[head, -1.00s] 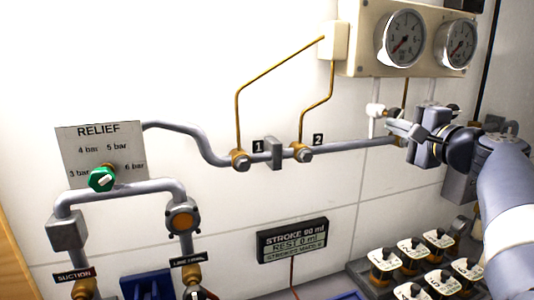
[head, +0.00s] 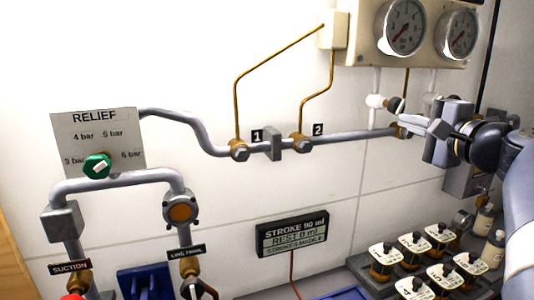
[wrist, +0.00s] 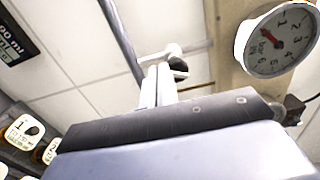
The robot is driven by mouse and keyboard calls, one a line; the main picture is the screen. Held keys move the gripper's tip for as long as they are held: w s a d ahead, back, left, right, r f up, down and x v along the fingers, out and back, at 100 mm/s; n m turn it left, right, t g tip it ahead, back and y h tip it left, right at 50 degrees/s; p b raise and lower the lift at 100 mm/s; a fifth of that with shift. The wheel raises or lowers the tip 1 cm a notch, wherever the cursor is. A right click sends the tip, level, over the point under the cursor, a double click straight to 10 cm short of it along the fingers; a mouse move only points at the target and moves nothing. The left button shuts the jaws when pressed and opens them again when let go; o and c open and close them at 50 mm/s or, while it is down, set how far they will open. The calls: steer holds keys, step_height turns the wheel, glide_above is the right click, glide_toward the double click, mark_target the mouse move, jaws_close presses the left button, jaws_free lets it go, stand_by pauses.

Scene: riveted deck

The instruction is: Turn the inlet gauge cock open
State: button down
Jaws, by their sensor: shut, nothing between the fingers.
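A white cock (head: 376,101) with a dark round knob (head: 395,104) sits on the white pipe below the left pressure gauge (head: 401,27). No label naming it is readable. My gripper (head: 407,125) is just below and right of the knob, with its pale fingers shut and nothing between them. In the wrist view the shut fingers (wrist: 158,86) point up towards the white cock (wrist: 172,51) and its dark knob (wrist: 179,67); whether they touch it is unclear. The gauge (wrist: 277,40) has a red needle near its low end.
A grey pipe (head: 350,138) with brass fittings runs along the wall behind my fingers. A second gauge (head: 457,34) hangs at right.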

mark_target(403, 101)
steer(key=shift+v, duration=1)
step_height(403, 101, up, 4)
steer(key=d+m+p, duration=0.1)
steer(key=m+p, duration=0.5)
steer(key=p, duration=0.2)
steer(key=x, duration=0.6)
steer(key=shift+w+p, duration=0.15)
steer(key=shift+p, duration=0.2)
steer(key=shift+d+f, duration=0.1)
steer(key=shift+f, duration=0.2)
